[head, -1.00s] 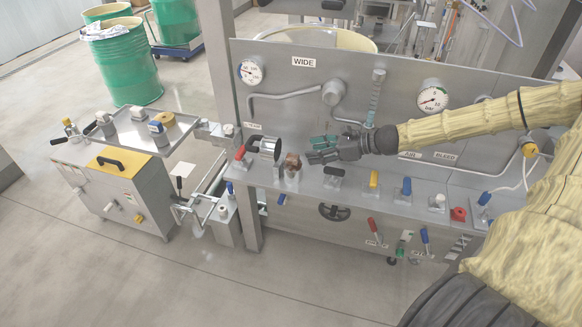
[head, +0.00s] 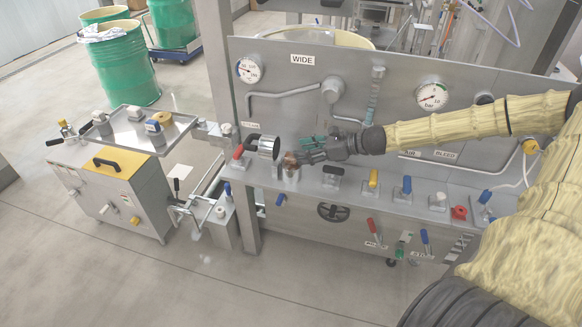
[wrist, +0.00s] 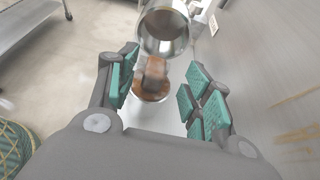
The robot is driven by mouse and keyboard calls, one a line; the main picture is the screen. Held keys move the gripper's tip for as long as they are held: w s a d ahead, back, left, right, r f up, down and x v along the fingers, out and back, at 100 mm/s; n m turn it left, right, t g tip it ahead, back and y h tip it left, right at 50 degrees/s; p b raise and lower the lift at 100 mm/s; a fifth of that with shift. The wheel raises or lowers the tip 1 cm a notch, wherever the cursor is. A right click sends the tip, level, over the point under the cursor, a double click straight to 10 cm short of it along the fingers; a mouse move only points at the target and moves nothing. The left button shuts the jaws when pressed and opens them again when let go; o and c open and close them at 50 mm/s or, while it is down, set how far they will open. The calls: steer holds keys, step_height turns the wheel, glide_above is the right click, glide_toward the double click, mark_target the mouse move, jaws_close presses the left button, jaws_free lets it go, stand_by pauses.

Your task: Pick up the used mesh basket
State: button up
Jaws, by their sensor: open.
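The used mesh basket looks to be the small copper-brown piece (head: 291,159) at the panel's ledge, just right of a shiny open metal cylinder (head: 265,147). In the wrist view the brown piece (wrist: 152,80) lies between and beyond my fingers, with a knob-like upper part and a round disc-like base; its mesh is too blurred to make out. My gripper (head: 303,156) is open, its tips close to the brown piece. In the wrist view the teal pads of my gripper (wrist: 158,88) stand apart on both sides of it. I cannot tell whether they touch it.
The cylinder (wrist: 163,30) lies just beyond the brown piece. A red-handled valve (head: 239,151) is left of it. The steel panel (head: 300,85) rises close behind. Several coloured handles line the ledge to the right. A cart with a tray (head: 140,137) stands at left.

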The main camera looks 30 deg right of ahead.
mark_target(292, 154)
steer(key=shift+a+f, duration=0.1)
steer(key=shift+f, duration=0.05)
steer(key=shift+w+a+f+b, duration=0.7)
steer(key=shift+w+a+f, duration=0.1)
steer(key=shift+f, duration=0.05)
steer(key=shift+b+x, duration=0.55)
steer(key=shift+x, duration=0.55)
steer(key=shift+r, duration=0.1)
jaws_close()
